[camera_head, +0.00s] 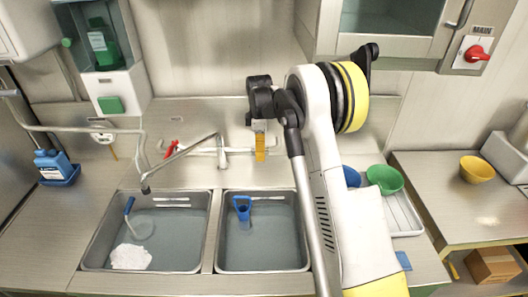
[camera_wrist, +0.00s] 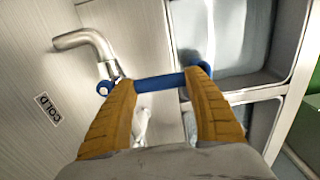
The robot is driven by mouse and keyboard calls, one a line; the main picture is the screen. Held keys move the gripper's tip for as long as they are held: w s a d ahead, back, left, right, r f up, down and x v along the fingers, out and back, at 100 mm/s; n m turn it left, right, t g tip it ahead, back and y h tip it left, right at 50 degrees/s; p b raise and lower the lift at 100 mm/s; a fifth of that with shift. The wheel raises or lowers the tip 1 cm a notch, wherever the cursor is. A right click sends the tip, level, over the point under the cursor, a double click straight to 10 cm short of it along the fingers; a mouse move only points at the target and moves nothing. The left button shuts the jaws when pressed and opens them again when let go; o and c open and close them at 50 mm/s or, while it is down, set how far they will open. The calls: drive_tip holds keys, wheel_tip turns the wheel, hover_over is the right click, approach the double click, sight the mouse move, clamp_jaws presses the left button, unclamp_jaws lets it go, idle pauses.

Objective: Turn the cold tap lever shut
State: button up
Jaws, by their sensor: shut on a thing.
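The cold tap lever (camera_wrist: 160,80) is a blue bar with a round end, beside a COLD label (camera_wrist: 47,107) in the wrist view. My gripper (camera_wrist: 163,84) has its two orange fingers on either side of the bar, shut on it. In the head view my gripper (camera_head: 260,148) is at the right end of the tap, behind the sinks, and the blue lever is hidden there. The metal tap (camera_head: 182,154) has its spout reaching out toward the left sink. Its red lever (camera_head: 171,149) is on the left.
The left sink (camera_head: 183,238) holds a white cloth and a blue-handled tool. The right sink (camera_head: 262,247) holds a blue scoop (camera_head: 242,208). A green bowl (camera_head: 385,179) stands right of my arm. A soap dispenser (camera_head: 104,60) hangs on the wall at the left.

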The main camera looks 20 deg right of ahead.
drive_tip(key=o, duration=1.4)
wheel_tip(320, 180, up, 12)
drive_tip(key=shift+r, duration=0.1)
